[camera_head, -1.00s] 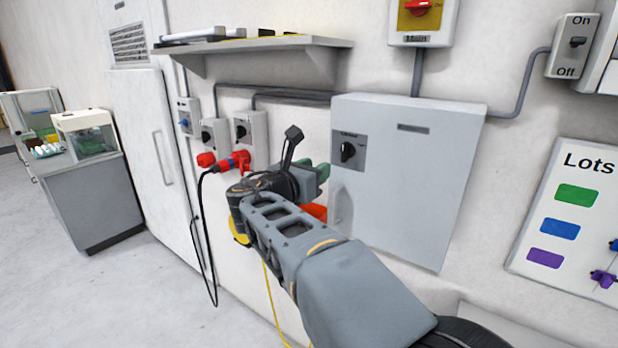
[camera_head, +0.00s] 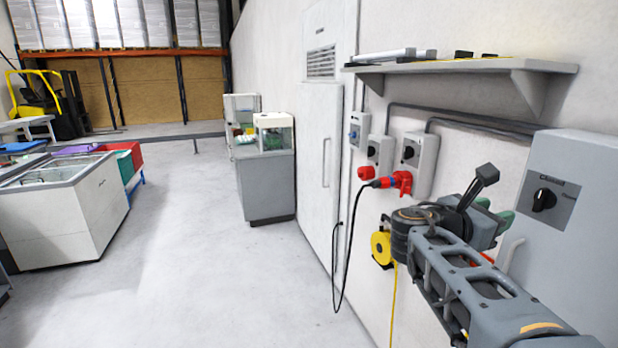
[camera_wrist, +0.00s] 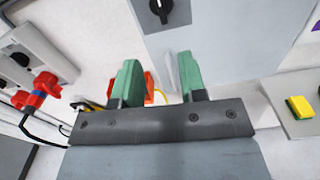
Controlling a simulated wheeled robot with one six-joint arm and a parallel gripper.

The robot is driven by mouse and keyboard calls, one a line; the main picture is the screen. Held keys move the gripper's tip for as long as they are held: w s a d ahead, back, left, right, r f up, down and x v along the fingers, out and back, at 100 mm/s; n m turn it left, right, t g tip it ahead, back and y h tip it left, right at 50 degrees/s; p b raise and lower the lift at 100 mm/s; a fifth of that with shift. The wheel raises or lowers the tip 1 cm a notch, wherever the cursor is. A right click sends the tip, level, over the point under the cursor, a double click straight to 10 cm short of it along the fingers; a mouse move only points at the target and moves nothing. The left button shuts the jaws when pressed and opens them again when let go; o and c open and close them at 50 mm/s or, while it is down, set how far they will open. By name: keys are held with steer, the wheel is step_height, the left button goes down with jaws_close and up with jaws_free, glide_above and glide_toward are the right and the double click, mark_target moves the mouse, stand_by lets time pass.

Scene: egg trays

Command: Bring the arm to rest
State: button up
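My gripper (camera_wrist: 157,82) shows in the wrist view with its two green fingers apart and nothing between them. In the head view my gripper (camera_head: 494,212) is at the right, partly hidden behind my wrist and arm. It is held in front of the wall, close to the grey cabinet (camera_head: 570,200) with a black rotary switch (camera_head: 543,200). The cabinet also fills the upper middle of the wrist view (camera_wrist: 225,40).
A red plug (camera_head: 398,182) with a black cable sits in a wall socket left of my arm. A shelf (camera_head: 460,66) juts out above. A yellow cable reel (camera_head: 381,248) is by the wall. A chest freezer (camera_head: 75,215) stands at left. The floor (camera_head: 220,290) between is clear.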

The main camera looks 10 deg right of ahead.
steer(key=s+a+f+m+y, duration=0.1)
steer(key=a+f+m+y, duration=0.25)
steer(key=f+m, duration=0.35)
steer(key=s+a+f+m+y, duration=0.1)
steer(key=a+f+m+y, duration=0.1)
steer(key=f+m+y, duration=0.45)
steer(key=s+a+f+m+y, duration=0.2)
steer(key=a+f+m+y, duration=0.1)
steer(key=a+f, duration=0.2)
steer(key=s+a+f+m+y, duration=0.3)
steer(key=a+f+y, duration=0.1)
steer(key=a, duration=0.6)
steer(key=shift+s+f, duration=0.15)
steer(key=shift+f, duration=0.4)
